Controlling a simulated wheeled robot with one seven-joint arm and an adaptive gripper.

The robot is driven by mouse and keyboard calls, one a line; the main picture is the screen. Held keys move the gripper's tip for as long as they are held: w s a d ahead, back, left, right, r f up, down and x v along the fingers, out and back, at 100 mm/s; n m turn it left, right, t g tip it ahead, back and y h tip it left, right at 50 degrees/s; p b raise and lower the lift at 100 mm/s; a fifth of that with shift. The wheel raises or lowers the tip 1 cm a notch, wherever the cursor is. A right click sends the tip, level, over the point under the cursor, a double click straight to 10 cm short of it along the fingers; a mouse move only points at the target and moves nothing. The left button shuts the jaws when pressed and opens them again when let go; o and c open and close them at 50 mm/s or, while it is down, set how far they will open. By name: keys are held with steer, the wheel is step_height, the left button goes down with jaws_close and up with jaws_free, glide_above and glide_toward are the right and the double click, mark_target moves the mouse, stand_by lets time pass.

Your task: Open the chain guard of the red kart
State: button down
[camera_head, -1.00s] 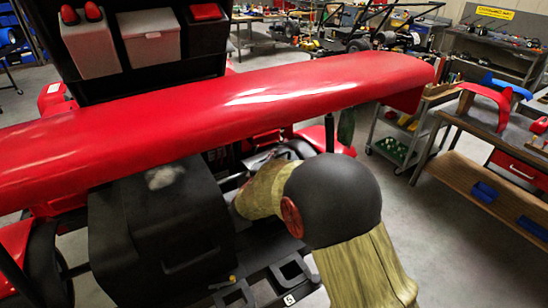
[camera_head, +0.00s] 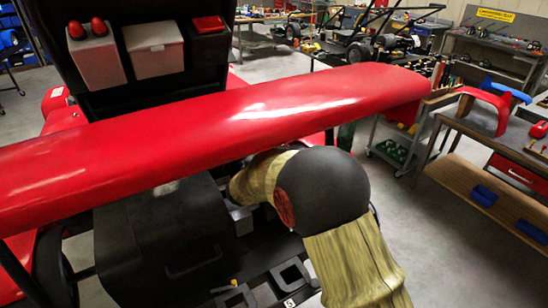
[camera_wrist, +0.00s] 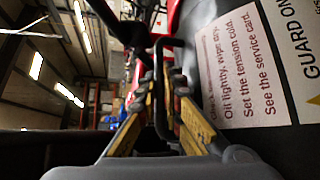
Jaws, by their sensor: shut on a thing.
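In the wrist view my gripper (camera_wrist: 161,84) has yellow fingers with dark grey pads. The fingers are shut on a thin black bent handle (camera_wrist: 161,118), which passes between the pads. A dark panel (camera_wrist: 262,142) with a white printed label (camera_wrist: 245,65) lies close to the right of the fingers. The label's text includes "GUARD ON"; I take the panel to be the chain guard. In the head view the red kart's long red bodywork (camera_head: 230,120) crosses the frame. My arm reaches under it, and my gripper and the handle are hidden there.
A black box (camera_head: 150,245) with a handle sits left of my arm, below the red bodywork. A workbench (camera_head: 460,128) with red and blue parts and a grey cart (camera_head: 388,158) stand to the right. Clear floor lies between them and the kart.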

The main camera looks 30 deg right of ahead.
steer(key=w+r, duration=0.1)
steer(key=w+b, duration=0.1)
steer(key=w, duration=0.1)
steer(key=w+r+b, duration=0.1)
steer(key=w, duration=0.1)
steer(key=shift+a+r, duration=0.1)
steer(key=shift+r, duration=0.2)
steer(key=c, duration=2.3)
jaws_free()
steer(key=shift+o, duration=0.4)
steer(key=shift+s+a, duration=0.1)
steer(key=v, duration=1)
steer(key=shift+a+r, duration=0.1)
steer(key=shift+s+a, duration=0.5)
steer(key=shift+s, duration=0.15)
